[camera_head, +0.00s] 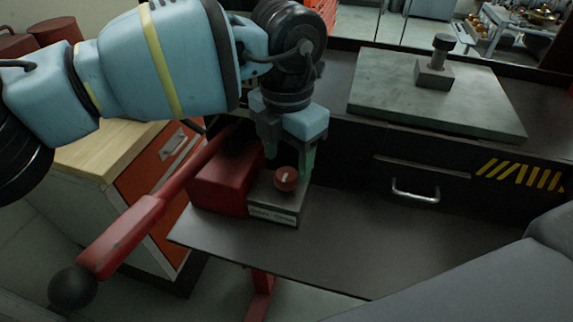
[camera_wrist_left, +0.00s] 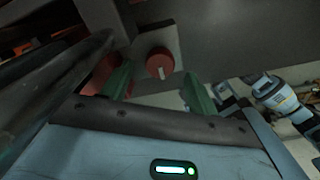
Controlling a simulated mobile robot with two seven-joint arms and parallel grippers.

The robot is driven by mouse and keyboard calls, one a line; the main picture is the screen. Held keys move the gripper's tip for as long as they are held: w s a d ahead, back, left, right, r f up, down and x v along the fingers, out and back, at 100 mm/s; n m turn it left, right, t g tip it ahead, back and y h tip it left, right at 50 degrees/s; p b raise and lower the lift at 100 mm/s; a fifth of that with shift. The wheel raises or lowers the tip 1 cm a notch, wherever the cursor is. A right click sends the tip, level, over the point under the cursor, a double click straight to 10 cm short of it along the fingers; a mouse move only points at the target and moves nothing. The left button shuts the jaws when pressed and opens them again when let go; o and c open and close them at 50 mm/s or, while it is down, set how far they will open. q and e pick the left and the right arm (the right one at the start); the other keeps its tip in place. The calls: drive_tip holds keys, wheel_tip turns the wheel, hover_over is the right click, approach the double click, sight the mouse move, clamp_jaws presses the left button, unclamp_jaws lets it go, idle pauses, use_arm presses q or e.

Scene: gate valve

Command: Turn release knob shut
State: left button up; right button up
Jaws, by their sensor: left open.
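The release knob (camera_head: 287,179) is a small round red knob with a white line mark. It sits on a grey block with a label strip (camera_head: 272,215), beside a red housing (camera_head: 217,183). My left gripper (camera_head: 288,165) is open, pointing down at the knob from behind and above. In the left wrist view the knob (camera_wrist_left: 160,63) shows between and beyond the two green fingertips (camera_wrist_left: 157,87), with gaps on both sides. I cannot tell how near the fingers are in depth. My right gripper is not in view.
A long red lever (camera_head: 125,235) with a black ball end (camera_head: 73,288) runs from the housing to the lower left. A dark shelf (camera_head: 340,250) lies below. A grey plate with a bolt-like post (camera_head: 440,62) stands back right. A wood-topped cabinet (camera_head: 110,160) is left.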

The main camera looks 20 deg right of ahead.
sight(287, 174)
use_arm(q)
drive_tip(key=shift+r, duration=2.3)
